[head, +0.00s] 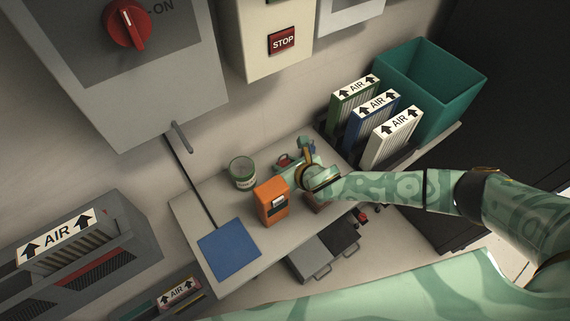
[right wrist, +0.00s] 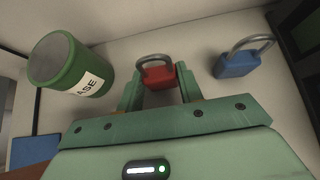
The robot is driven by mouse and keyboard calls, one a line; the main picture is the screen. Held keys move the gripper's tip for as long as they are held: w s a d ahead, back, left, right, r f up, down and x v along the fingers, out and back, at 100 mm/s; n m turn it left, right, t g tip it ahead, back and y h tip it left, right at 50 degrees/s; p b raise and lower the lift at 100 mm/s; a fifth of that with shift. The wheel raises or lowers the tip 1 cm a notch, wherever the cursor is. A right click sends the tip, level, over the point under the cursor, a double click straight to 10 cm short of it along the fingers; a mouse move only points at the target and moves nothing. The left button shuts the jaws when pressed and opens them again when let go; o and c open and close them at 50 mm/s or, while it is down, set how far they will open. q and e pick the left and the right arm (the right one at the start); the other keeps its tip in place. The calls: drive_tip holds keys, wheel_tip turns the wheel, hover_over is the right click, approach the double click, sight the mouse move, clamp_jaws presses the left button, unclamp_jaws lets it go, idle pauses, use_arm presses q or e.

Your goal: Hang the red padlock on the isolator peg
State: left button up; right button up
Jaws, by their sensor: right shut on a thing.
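The red padlock (right wrist: 160,84) has a grey shackle and sits between the fingers of my right gripper (right wrist: 160,92), which is shut on it. The shackle points away from the gripper. In the head view the right gripper (head: 293,157) is low over the back of the bench; the padlock (head: 283,160) shows there only as a small red patch. The isolator is a grey box (head: 160,95) on the wall with a red knob (head: 127,24) at "ON". Its grey peg (head: 180,137) sticks out at the lower right, left of the gripper and apart from the padlock. My left gripper is not in view.
A blue padlock (right wrist: 243,62) lies beside the red one. A green can (head: 242,172), an orange device (head: 271,202) and a blue mat (head: 229,249) are on the bench (head: 190,207). AIR filters (head: 372,119) and a green bin (head: 425,92) stand at right.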

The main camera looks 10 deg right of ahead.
wheel_tip(320, 180, up, 18)
drive_tip(key=p, duration=0.6)
drive_tip(key=shift+p, duration=0.3)
drive_tip(key=shift+f, duration=0.1)
